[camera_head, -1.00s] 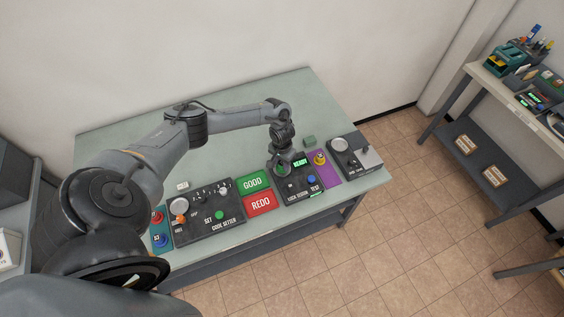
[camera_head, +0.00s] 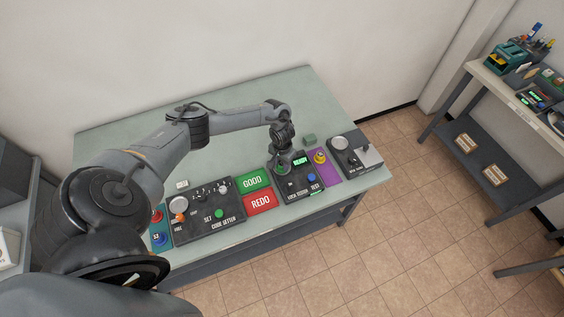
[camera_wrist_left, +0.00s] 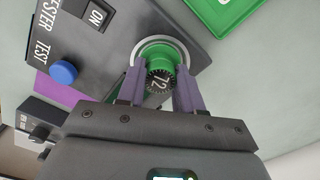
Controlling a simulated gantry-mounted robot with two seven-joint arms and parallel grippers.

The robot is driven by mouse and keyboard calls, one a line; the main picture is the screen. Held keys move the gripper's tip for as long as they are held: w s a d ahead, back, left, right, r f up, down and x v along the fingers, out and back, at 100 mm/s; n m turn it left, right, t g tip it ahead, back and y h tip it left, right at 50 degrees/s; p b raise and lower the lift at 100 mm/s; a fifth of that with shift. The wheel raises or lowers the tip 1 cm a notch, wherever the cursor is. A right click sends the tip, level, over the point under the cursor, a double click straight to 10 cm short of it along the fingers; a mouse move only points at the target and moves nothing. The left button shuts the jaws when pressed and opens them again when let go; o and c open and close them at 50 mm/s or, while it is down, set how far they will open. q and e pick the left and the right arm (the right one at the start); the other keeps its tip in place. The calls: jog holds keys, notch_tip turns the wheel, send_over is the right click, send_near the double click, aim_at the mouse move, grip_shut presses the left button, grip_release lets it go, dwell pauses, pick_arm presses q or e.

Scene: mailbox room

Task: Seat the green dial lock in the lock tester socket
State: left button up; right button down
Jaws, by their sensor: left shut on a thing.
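The green dial lock (camera_wrist_left: 162,84) shows in the left wrist view, with a black numbered dial face. My left gripper (camera_wrist_left: 161,90) is shut on it, one purple finger on each side. The lock is at the round, pale-rimmed socket of the lock tester (camera_wrist_left: 105,45); I cannot tell whether it is fully down in it. In the head view my left gripper (camera_head: 281,165) is over the left part of the lock tester (camera_head: 301,193), and the lock is mostly hidden there. The tester's screen is lit green. My right gripper is not in view.
A green GOOD pad (camera_head: 254,181) and a red REDO pad (camera_head: 260,202) lie left of the tester. The code setter (camera_head: 208,212) is farther left. A purple mat (camera_head: 324,170) and another dark device (camera_head: 355,157) are to the right.

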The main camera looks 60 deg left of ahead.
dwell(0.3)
pick_arm(q)
jog(key=o, duration=1.1)
jog(key=shift+o, duration=0.6)
jog(key=shift+o, duration=0.7)
jog(key=shift+r+p, duration=3)
jog(key=shift+p, duration=0.75)
